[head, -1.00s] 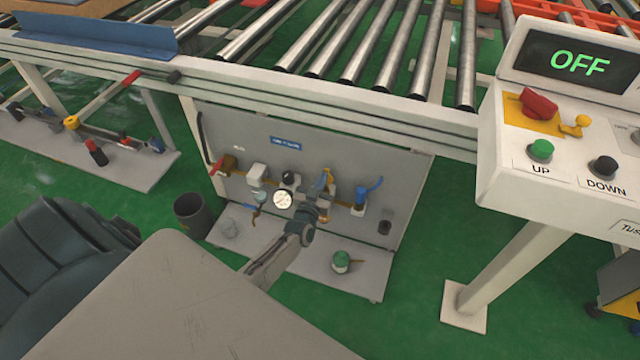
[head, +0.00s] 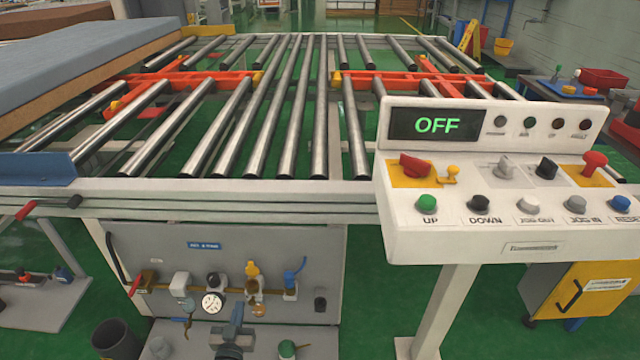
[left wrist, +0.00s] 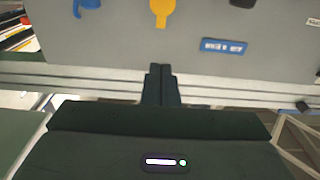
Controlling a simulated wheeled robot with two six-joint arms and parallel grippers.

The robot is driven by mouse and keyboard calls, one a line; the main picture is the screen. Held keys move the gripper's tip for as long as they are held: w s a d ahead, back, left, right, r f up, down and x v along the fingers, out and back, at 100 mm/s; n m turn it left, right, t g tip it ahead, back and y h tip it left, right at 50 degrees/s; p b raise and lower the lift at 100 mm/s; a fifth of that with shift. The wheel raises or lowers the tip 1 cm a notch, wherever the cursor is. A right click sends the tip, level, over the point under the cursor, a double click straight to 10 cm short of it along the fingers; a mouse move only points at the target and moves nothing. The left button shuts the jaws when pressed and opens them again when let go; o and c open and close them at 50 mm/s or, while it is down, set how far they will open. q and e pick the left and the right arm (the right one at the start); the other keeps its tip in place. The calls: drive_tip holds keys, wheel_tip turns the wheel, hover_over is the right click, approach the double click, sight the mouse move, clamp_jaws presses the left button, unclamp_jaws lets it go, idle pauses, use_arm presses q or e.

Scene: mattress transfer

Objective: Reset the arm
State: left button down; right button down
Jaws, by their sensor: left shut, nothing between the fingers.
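My left gripper (head: 235,318) is at the bottom of the head view, in front of the grey valve panel (head: 320,245). Its fingers are together and hold nothing. In the left wrist view the two dark fingers (left wrist: 160,72) are side by side, pointing at the panel, which looks upside down there. Whether the fingertips touch the panel cannot be told. A yellow handle (left wrist: 160,10) and a blue label (left wrist: 225,45) are beyond the fingertips. My right gripper is not in view.
A control box (head: 450,240) with a green OFF display stands at the right. The roller conveyor (head: 240,125) runs behind the panel, with a mattress (head: 70,55) at the upper left. A pressure gauge (head: 212,303) is close to my gripper. A dark bin (head: 115,340) stands at the lower left.

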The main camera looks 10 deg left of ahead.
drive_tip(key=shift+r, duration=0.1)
